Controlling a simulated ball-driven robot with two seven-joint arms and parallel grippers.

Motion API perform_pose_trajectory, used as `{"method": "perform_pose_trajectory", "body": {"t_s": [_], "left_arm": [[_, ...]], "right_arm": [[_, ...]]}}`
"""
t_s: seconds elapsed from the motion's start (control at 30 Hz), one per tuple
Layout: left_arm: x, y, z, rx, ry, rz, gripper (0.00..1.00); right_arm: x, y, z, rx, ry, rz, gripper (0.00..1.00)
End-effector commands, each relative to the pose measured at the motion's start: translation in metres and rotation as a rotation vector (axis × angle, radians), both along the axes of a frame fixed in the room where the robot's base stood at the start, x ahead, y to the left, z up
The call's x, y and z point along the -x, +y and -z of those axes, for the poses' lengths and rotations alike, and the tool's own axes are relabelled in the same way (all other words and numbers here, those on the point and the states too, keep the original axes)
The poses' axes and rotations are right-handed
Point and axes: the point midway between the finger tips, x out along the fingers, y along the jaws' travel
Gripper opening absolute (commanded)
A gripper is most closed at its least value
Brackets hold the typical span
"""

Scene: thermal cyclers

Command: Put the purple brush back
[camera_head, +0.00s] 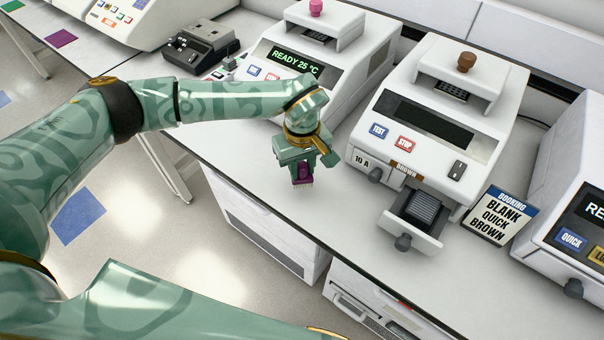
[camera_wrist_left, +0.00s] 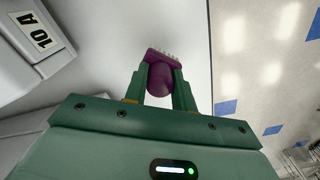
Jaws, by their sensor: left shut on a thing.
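The purple brush (camera_head: 301,174) is in my left gripper (camera_head: 301,170), above the bench top near its front edge. In the left wrist view the brush (camera_wrist_left: 160,78) sits between the two fingers of the left gripper (camera_wrist_left: 159,90), with its pale bristles pointing away from the palm. The fingers are shut on its rounded purple body. I cannot tell whether the bristles touch the bench. My right gripper is not in view.
A white cycler with a brown knob (camera_head: 466,62) stands right of the gripper, its drawer (camera_head: 418,222) pulled out. A booking card (camera_head: 497,216) stands beside it. Behind is a cycler reading READY 25 °C (camera_head: 294,60). A dark device (camera_head: 201,46) stands back left. The bench (camera_head: 345,228) is clear in front.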

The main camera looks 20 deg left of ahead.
Motion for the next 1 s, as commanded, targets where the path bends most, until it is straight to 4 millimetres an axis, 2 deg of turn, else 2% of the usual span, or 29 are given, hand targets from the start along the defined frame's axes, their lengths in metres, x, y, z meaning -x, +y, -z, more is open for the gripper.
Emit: {"method": "perform_pose_trajectory", "body": {"t_s": [0.03,0.17,0.57,0.6,0.63,0.87,1.0], "left_arm": [[0.003,-0.001,0.011,0.0,0.008,0.001,0.08],[0.003,-0.001,0.026,0.0,0.005,0.002,0.08],[0.002,-0.001,0.031,0.0,0.003,0.002,0.08],[0.002,0.0,0.03,0.0,0.003,0.002,0.37],[0.002,0.0,0.03,0.0,0.003,0.002,0.45],[0.003,0.0,0.03,-0.001,0.003,0.002,0.48],[0.002,0.0,0.022,0.0,0.001,0.002,0.48]], "right_arm": [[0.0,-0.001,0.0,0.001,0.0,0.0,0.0],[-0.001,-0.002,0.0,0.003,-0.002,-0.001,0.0],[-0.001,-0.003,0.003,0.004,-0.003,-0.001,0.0],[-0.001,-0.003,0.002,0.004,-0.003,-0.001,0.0],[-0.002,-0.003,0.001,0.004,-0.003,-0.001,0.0],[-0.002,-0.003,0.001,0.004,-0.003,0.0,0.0],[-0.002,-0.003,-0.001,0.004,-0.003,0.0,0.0]]}}
